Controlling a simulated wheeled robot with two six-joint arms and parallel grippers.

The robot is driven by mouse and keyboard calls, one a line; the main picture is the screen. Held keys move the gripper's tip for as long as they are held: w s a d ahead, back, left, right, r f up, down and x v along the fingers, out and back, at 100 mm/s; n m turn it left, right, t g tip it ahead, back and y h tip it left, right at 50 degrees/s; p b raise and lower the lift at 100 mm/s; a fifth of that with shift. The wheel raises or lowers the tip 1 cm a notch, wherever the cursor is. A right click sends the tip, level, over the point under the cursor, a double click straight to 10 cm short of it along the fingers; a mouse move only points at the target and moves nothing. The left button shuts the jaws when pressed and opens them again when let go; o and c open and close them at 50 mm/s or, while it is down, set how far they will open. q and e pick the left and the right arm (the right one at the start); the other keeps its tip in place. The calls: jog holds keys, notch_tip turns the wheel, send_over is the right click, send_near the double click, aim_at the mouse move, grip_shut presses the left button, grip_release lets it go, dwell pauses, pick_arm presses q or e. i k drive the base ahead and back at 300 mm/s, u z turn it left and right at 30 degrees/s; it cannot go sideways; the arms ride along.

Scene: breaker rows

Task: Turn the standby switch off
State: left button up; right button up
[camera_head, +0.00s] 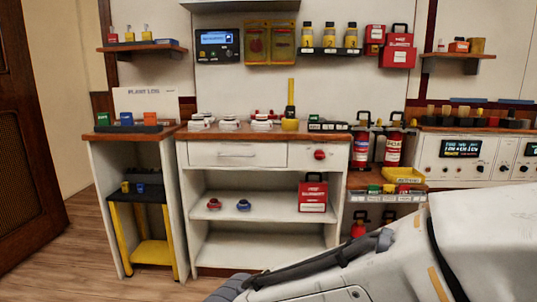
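No label reading standby is legible, so I cannot tell which control is the standby switch. Candidates are a dark wall panel (217,48) with a lit blue display and small controls, and a white console (485,156) at the right with dark displays and round knobs. A red knob (320,155) sits on the front of the middle bench, right of its drawer. The on or off position of these controls is too small to read. A white and black arm of mine covers the lower right. Neither gripper's fingertips are visible.
A middle bench (240,248) with open shelves carries several white parts on top. A red box (313,196) stands on its shelf. Fire extinguishers (393,149) and a yellow tray (403,175) stand between bench and console. Wooden floor (85,235) is clear at the left.

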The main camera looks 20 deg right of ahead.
aim_at(320, 156)
jog(key=u, duration=0.25)
jog(key=i, duration=0.75)
jog(key=z, duration=0.5)
jog(key=i, duration=0.7)
jog(key=z, duration=0.6)
